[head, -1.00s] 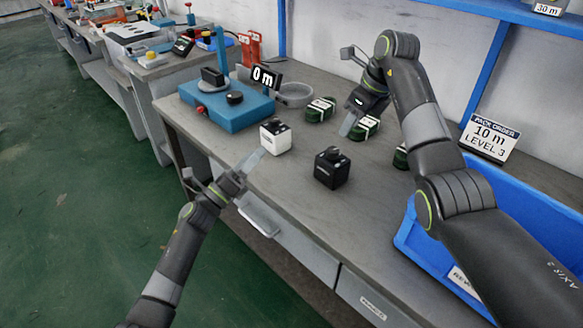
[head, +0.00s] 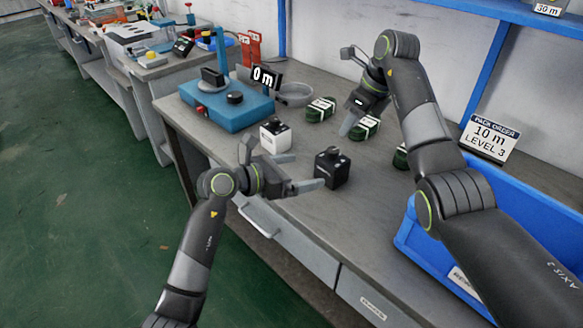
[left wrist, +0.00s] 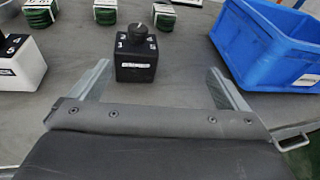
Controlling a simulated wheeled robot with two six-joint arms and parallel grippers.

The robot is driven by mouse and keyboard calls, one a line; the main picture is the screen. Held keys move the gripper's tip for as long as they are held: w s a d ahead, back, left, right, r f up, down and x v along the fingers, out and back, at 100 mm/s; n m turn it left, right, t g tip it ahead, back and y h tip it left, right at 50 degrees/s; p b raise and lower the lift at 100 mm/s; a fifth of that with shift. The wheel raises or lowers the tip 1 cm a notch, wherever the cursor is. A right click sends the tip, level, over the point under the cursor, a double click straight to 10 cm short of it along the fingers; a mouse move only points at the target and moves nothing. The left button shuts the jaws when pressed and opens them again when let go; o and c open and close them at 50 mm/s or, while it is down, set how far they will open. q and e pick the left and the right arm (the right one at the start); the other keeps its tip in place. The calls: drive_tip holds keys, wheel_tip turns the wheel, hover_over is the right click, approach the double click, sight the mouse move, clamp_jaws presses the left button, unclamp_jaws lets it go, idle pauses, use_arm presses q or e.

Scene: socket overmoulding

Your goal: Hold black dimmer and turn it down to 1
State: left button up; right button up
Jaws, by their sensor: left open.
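The black dimmer (head: 331,170), a small black box with a round knob on top, stands upright on the grey workbench. In the left wrist view the dimmer (left wrist: 136,66) is ahead of my open left gripper (left wrist: 159,80), in line with the gap between its fingers and nearer the left finger. In the head view my left gripper (head: 304,172) is just left of the dimmer, its fingers pointing at it. Numbers show around the knob, but its setting is too small to read. My right gripper (head: 347,122) is over the green coils; whether it is open is unclear.
A white dimmer (head: 275,137) stands left of the black one. A blue machine (head: 227,112) with a "0 m" display is at the back left. Green coils (head: 320,110) lie behind. A blue bin (head: 500,235) is at the right, below a sign reading "10 m LEVEL 3".

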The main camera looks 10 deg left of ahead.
sight(337, 161)
use_arm(q)
drive_tip(key=w+d+f+y, duration=0.1)
drive_tip(key=w+d+f, duration=0.1)
drive_tip(key=w+d, duration=0.1)
drive_tip(key=w+d+f+y, duration=0.1)
drive_tip(key=w+d+f, duration=0.1)
drive_tip(key=w, duration=0.3)
drive_tip(key=w+d+f, duration=0.2)
drive_tip(key=w+d, duration=0.2)
drive_tip(key=w, duration=0.1)
drive_tip(key=shift+f+n+y, duration=0.35)
drive_tip(key=shift+n+y, duration=0.05)
idle(0.3)
drive_tip(key=shift+t, duration=0.3)
drive_tip(key=c, duration=1.1)
